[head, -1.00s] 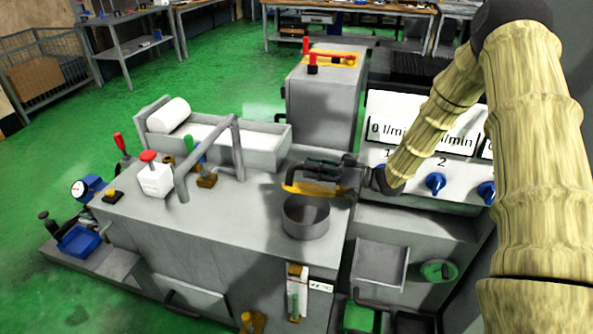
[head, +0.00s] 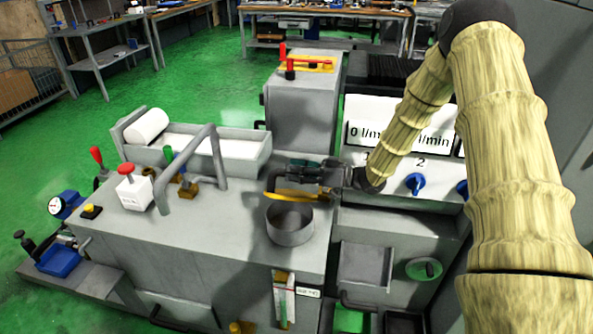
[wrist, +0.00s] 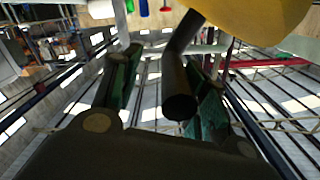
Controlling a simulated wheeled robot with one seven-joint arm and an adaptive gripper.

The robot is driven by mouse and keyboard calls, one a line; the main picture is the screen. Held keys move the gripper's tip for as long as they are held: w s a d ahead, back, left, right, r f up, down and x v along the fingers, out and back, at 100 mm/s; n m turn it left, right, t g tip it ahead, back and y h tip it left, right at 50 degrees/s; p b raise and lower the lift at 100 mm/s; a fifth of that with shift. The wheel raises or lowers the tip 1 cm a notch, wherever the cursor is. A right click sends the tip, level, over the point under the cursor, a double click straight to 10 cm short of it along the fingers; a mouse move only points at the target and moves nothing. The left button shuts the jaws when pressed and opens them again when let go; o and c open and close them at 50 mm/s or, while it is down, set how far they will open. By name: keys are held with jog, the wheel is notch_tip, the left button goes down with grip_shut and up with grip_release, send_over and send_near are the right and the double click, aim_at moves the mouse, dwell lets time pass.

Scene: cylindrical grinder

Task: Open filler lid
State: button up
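The filler lid (head: 303,196) is a thin yellow disc seen nearly edge-on, raised above the grey round filler neck (head: 290,228). The neck's dark inside shows, so the lid is off its mouth. In the wrist view the lid's yellow face (wrist: 262,18) is at the upper right. A dark bar handle (wrist: 178,85) lies between my two green-padded fingers (wrist: 163,95). The fingers stand apart, with a gap beside the bar on the left.
The white flow panel (head: 395,135) with blue knobs (head: 415,184) is right of my gripper. A bent grey pipe (head: 187,165) and a white box with a red button (head: 132,190) stand on the machine top (head: 235,225) to the left. The surface left of the neck is clear.

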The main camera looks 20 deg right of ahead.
jog(key=shift+s+r, duration=0.1)
jog(key=v, duration=1.2)
jog(key=shift+d, duration=0.1)
dwell(0.4)
